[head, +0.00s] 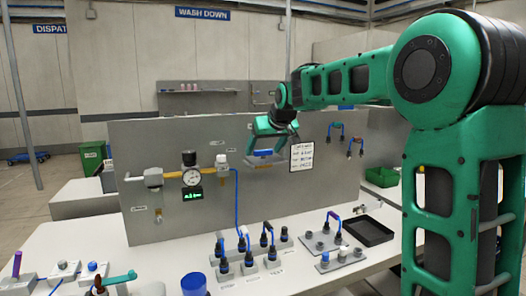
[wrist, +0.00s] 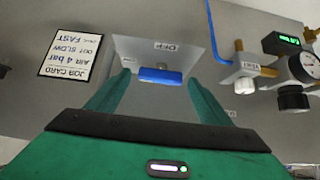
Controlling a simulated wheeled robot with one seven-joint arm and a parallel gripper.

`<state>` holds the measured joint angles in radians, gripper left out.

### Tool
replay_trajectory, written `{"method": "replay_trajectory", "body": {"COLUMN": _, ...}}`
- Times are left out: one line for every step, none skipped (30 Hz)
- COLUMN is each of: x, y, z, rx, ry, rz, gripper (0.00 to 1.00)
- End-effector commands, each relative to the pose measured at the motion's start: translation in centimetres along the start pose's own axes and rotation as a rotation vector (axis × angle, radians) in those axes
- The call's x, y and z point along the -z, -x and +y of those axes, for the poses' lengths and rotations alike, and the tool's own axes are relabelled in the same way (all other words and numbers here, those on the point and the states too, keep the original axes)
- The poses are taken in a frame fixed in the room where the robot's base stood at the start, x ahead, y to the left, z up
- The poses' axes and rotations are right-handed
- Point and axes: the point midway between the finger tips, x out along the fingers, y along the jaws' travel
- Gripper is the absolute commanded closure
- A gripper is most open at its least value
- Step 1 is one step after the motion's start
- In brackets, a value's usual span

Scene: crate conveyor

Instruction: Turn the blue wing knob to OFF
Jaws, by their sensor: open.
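The blue wing knob (wrist: 160,75) sits on a light plate on the grey upright panel, with its wing lying level across the picture. A small label that appears to read OFF (wrist: 165,46), upside down, is above it in the wrist view. The knob also shows in the head view (head: 263,153), partly hidden by my gripper. My gripper (wrist: 158,79) is open and faces the panel, with one green finger on each side of the knob. Gaps show between the fingers and the knob; I cannot tell how far the tips are from the panel.
A job card (head: 302,157) hangs right of the knob. A gauge (head: 192,177) with brass piping, a green display (head: 192,194) and a blue hose (head: 238,200) are to its left. Several blue-capped fittings and a black tray (head: 367,230) stand on the white bench below.

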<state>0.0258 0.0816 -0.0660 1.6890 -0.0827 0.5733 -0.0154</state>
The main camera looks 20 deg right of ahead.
Motion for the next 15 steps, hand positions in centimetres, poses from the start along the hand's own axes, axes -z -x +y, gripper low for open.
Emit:
{"method": "replay_trajectory", "body": {"x": 0.01, "y": 0.02, "z": 0.01, "rx": 0.000, "ry": 0.000, "rz": 0.000, "gripper": 0.27}}
{"method": "replay_trajectory", "body": {"x": 0.01, "y": 0.02, "z": 0.00, "rx": 0.000, "ry": 0.000, "rz": 0.000, "gripper": 0.29}}
{"method": "replay_trajectory", "body": {"x": 0.01, "y": 0.02, "z": 0.00, "rx": 0.000, "ry": 0.000, "rz": 0.000, "gripper": 0.39}}
{"method": "replay_trajectory", "body": {"x": 0.01, "y": 0.02, "z": 0.00, "rx": 0.000, "ry": 0.000, "rz": 0.000, "gripper": 0.46}}
{"method": "replay_trajectory", "body": {"x": 0.01, "y": 0.02, "z": 0.00, "rx": 0.000, "ry": 0.000, "rz": 0.000, "gripper": 0.53}}
{"method": "replay_trajectory", "body": {"x": 0.01, "y": 0.02, "z": 0.01, "rx": 0.000, "ry": 0.000, "rz": 0.000, "gripper": 0.62}}
{"method": "replay_trajectory", "body": {"x": 0.01, "y": 0.02, "z": 0.01, "rx": 0.000, "ry": 0.000, "rz": 0.000, "gripper": 0.68}}
{"method": "replay_trajectory", "body": {"x": 0.01, "y": 0.03, "z": 0.01, "rx": 0.000, "ry": 0.000, "rz": 0.000, "gripper": 0.68}}
{"method": "replay_trajectory", "body": {"x": 0.01, "y": 0.03, "z": 0.01, "rx": 0.000, "ry": 0.000, "rz": 0.000, "gripper": 0.68}}
{"method": "replay_trajectory", "body": {"x": 0.01, "y": 0.03, "z": 0.00, "rx": 0.000, "ry": 0.000, "rz": 0.000, "gripper": 0.68}}
{"method": "replay_trajectory", "body": {"x": 0.01, "y": 0.03, "z": 0.00, "rx": -0.001, "ry": -0.001, "rz": 0.000, "gripper": 0.68}}
{"method": "replay_trajectory", "body": {"x": 0.01, "y": 0.03, "z": -0.02, "rx": -0.002, "ry": -0.002, "rz": 0.000, "gripper": 0.68}}
{"method": "replay_trajectory", "body": {"x": 0.01, "y": 0.04, "z": -0.03, "rx": -0.004, "ry": -0.004, "rz": 0.000, "gripper": 0.68}}
{"method": "replay_trajectory", "body": {"x": 0.01, "y": 0.04, "z": -0.07, "rx": -0.006, "ry": -0.006, "rz": 0.000, "gripper": 0.68}}
{"method": "replay_trajectory", "body": {"x": 0.01, "y": 0.04, "z": -0.11, "rx": -0.011, "ry": -0.011, "rz": 0.000, "gripper": 0.68}}
